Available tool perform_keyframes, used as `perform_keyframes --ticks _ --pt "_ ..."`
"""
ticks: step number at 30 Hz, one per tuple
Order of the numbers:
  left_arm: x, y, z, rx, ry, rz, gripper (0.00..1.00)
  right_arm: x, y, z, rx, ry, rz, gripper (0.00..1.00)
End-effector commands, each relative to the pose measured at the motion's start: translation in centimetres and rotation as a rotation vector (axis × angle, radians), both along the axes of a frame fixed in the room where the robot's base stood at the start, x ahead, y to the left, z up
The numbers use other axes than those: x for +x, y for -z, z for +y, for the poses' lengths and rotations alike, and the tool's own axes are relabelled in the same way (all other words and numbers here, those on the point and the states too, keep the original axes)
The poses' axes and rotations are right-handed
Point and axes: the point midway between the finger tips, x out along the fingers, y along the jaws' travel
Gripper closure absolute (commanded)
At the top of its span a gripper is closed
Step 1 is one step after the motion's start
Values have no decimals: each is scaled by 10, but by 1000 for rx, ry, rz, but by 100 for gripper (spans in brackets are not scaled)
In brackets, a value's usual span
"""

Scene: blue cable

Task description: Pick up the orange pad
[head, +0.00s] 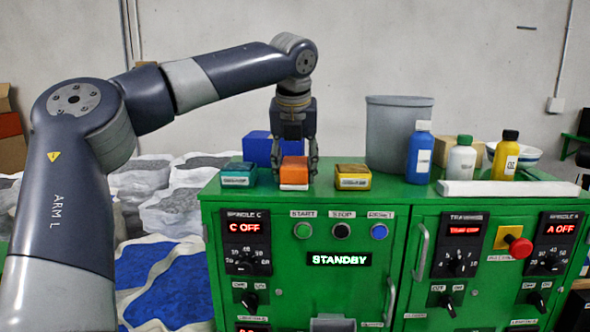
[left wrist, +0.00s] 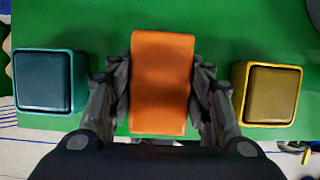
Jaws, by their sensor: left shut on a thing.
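The orange pad (head: 294,171) is on top of the green cabinet (head: 330,199), near its front edge, between a teal pad (head: 239,174) and a yellow pad (head: 352,176). My left gripper (head: 296,172) points down with its fingers on both sides of the orange pad. In the left wrist view the orange pad (left wrist: 162,85) lies between the two fingers (left wrist: 162,105), which are shut on its sides. The teal pad (left wrist: 48,80) is to the left and the yellow pad (left wrist: 268,93) to the right, both apart from the fingers. My right gripper is not in view.
A blue box (head: 257,148) stands behind the pads. A grey bin (head: 396,132), a blue bottle (head: 419,155), a white bottle (head: 461,160) and a yellow bottle (head: 506,157) stand to the right. A white bar (head: 510,189) lies along the front edge.

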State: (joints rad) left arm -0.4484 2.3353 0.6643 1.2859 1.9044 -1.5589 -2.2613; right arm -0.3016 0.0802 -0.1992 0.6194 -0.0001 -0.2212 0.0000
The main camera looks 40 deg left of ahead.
Motion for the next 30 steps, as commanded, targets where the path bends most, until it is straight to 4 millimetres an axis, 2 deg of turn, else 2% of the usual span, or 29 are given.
perform_keyframes --ticks 8,15,19,24,30 --pt "1 -24 0 2 -2 -4 80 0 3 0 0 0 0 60" --pt "1 -66 0 1 -2 -4 80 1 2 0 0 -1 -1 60" --pt "1 -83 -1 1 -1 -3 80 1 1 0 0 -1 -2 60" --pt "1 -97 -1 1 0 -2 80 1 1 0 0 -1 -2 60" --pt "0 -104 -1 0 1 -1 80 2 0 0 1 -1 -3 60"
